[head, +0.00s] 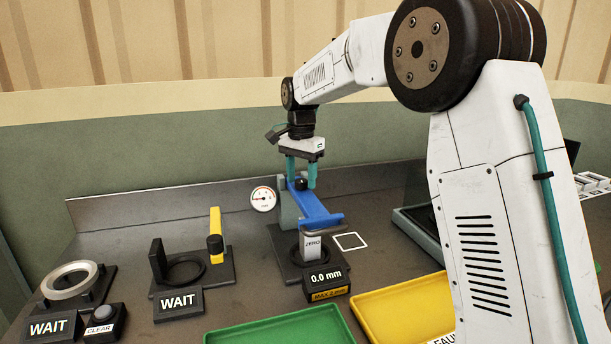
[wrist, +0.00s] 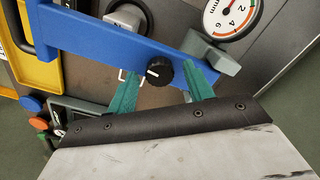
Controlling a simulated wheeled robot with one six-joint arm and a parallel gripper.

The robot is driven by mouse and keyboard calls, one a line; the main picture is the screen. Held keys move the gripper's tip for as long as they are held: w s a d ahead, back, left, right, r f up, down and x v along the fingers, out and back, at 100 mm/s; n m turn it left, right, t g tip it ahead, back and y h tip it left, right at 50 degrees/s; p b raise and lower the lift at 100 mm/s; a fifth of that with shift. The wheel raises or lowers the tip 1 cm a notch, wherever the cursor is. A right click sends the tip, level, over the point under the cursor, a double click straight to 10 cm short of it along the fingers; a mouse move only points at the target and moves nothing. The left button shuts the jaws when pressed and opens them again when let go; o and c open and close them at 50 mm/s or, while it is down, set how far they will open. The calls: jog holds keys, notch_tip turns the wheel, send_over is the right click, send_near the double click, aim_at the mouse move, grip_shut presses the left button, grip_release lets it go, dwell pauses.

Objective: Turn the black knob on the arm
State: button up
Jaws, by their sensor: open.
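The black knob (wrist: 158,71) sits on the blue arm (wrist: 100,40) of a measuring stand, with a white pointer mark on its face. In the head view the knob (head: 301,184) is near the back end of the blue arm (head: 312,206). My gripper (wrist: 161,90) has teal fingers that are open, one on each side of the knob with gaps between. In the head view my gripper (head: 301,172) points down over the knob. Whether the fingertips reach down to the knob's full height I cannot tell.
A dial gauge (head: 263,198) is beside the stand. A display (head: 325,283) reads 0.0 mm. Two stations with WAIT signs (head: 178,303) stand to the left. A green tray (head: 285,328) and a yellow tray (head: 405,308) are in front. A back ledge runs behind.

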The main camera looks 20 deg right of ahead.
aim_at(305, 192)
notch_tip(305, 192, up, 8)
jog(key=shift+f, duration=0.15)
dwell(0.5)
jog(key=shift+w+n, duration=0.1)
jog(key=shift+n, duration=0.4)
jog(key=s+f, duration=0.1)
jog(key=f+n, duration=0.1)
jog(key=s+f+n, duration=0.1)
jog(key=shift+s+d+f+g, duration=0.1)
jog(key=shift+s+f+g, duration=0.2)
jog(key=shift+s+f, duration=0.05)
jog(key=s+d+f+n, duration=0.1)
jog(key=s+n, duration=0.1)
jog(key=s, duration=1.2)
jog(key=s+d+f+n+t, duration=0.1)
jog(key=s+d+f+n, duration=0.1)
jog(key=s, duration=1.1)
jog(key=s+d+f+n+t, duration=0.1)
jog(key=s+n, duration=0.3)
jog(key=s, duration=1)
jog(key=shift+s+d+f, duration=0.25)
jog(key=shift+s+f, duration=0.05)
jog(key=shift+f, duration=0.4)
